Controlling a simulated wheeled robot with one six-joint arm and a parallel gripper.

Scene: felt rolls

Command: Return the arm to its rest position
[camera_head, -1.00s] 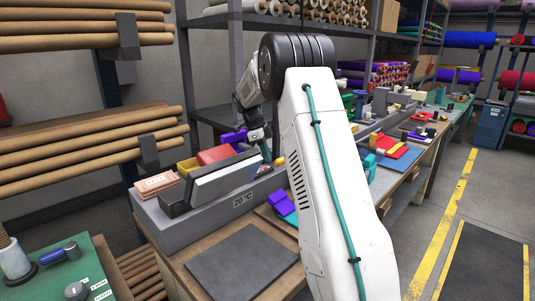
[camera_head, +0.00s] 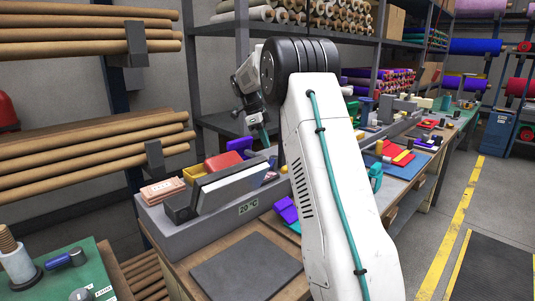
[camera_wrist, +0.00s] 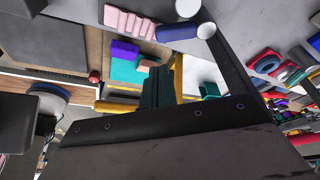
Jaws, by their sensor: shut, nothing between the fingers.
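My white arm (camera_head: 335,190), with a teal cable along it, rises from the bottom of the head view to a black ribbed joint (camera_head: 298,62). From there the forearm bends left and down to the wrist (camera_head: 248,80), above the bench. The fingers are small and partly hidden there. In the wrist view, my gripper (camera_wrist: 158,86) shows as dark fingers close together beyond a wide dark plate. It is shut, with nothing seen between the fingers, and stands over the bench items.
Below the wrist, a grey block (camera_head: 200,215) with a 20 °C display carries a white-faced slab, a red piece and a yellow bin. A dark mat (camera_head: 247,265) lies in front. Shelves of rolls (camera_head: 330,15) stand behind.

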